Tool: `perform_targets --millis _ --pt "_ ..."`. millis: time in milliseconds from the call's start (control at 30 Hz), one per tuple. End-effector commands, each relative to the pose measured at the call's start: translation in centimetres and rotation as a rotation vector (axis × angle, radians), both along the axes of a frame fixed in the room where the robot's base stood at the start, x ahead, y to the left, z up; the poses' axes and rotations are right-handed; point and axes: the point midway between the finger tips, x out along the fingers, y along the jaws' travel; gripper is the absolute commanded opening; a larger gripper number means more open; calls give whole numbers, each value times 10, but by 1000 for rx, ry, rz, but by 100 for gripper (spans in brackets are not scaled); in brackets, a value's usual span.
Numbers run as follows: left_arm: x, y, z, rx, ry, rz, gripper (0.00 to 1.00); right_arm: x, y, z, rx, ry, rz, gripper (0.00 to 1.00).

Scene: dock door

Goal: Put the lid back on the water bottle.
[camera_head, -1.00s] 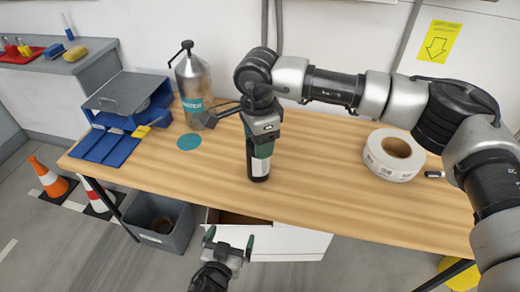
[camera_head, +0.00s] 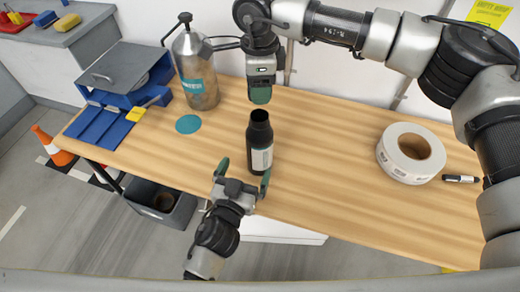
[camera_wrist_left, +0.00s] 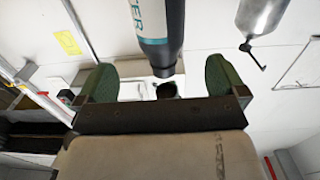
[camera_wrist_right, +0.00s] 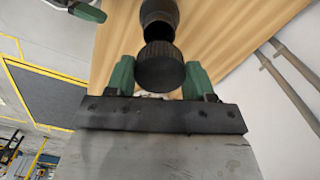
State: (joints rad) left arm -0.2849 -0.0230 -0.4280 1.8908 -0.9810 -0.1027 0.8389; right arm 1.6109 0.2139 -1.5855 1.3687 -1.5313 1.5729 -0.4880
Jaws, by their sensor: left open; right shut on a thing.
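The water bottle (camera_head: 259,142) is dark with a pale label and stands upright on the table, its mouth open. It also shows in the left wrist view (camera_wrist_left: 157,25). My right gripper (camera_head: 261,97) is above and slightly behind the mouth, shut on the dark ribbed lid (camera_wrist_right: 160,67). The lid is apart from the bottle in the right wrist view and is mostly hidden by a finger in the head view. My left gripper (camera_head: 244,174) is open at the table's front edge, just in front of the bottle, its fingers spread to either side; contact cannot be told.
A metal flask (camera_head: 196,75) stands behind left, by a blue organizer (camera_head: 108,112) and a teal disc (camera_head: 188,124). A label roll (camera_head: 411,152) and a small dark cylinder (camera_head: 460,179) lie right. The tabletop between bottle and roll is clear.

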Motion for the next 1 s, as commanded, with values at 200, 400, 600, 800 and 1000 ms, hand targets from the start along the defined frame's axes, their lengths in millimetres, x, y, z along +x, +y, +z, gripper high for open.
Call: perform_targets --millis 200,400,600,800,1000 --pt "35 -11 2 2 -6 -1 100 0 0 0 0 0 1 32" --pt "72 -24 1 2 -4 0 100 0 0 0 0 0 1 32" --pt "97 -32 1 2 -2 0 100 0 0 0 0 0 1 32" --pt "107 -35 1 0 -1 0 100 0 0 0 0 0 1 32" --pt "108 -36 0 0 -1 0 100 0 0 0 0 0 1 32"
